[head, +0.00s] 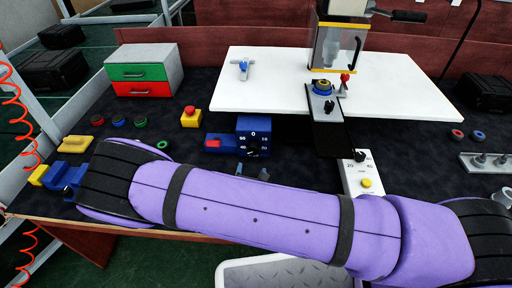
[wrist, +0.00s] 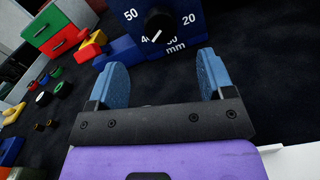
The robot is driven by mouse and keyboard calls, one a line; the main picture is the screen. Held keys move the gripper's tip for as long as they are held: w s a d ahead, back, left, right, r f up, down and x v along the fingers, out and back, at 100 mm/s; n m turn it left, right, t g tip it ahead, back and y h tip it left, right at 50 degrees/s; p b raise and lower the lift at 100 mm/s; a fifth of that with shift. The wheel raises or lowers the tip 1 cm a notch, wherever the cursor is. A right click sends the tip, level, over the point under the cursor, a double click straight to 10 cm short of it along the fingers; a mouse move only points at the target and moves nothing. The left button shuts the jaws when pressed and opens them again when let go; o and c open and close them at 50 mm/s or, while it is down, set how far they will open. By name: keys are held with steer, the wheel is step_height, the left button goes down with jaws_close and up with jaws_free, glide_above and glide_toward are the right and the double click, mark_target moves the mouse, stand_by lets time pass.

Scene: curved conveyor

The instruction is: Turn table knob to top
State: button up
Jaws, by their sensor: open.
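A blue box (head: 262,126) with a numbered dial stands on the dark table by the white board's front edge. The knob's white line runs to the lower left, near the 40. My gripper (wrist: 163,72) is open and empty, its two blue fingers apart in front of the box and below the knob. They do not appear to touch it. In the head view my gripper (head: 253,170) is mostly hidden by my purple arm. A second black knob (head: 360,156) sits on a white panel (head: 352,178).
A yellow box with a red button (head: 191,117) and several coloured rings lie left of the blue box. A green and red drawer unit (head: 144,70) stands behind them. The white board (head: 290,85) lies behind the blue box. Dark table surface between gripper and box is clear.

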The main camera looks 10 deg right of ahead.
mark_target(253, 151)
steer(key=w, duration=0.3)
steer(key=w+d, duration=0.1)
steer(key=w, duration=0.3)
steer(key=w+d, duration=0.1)
steer(key=w, duration=0.2)
steer(key=shift+w, duration=0.3)
steer(key=c, duration=0.9)
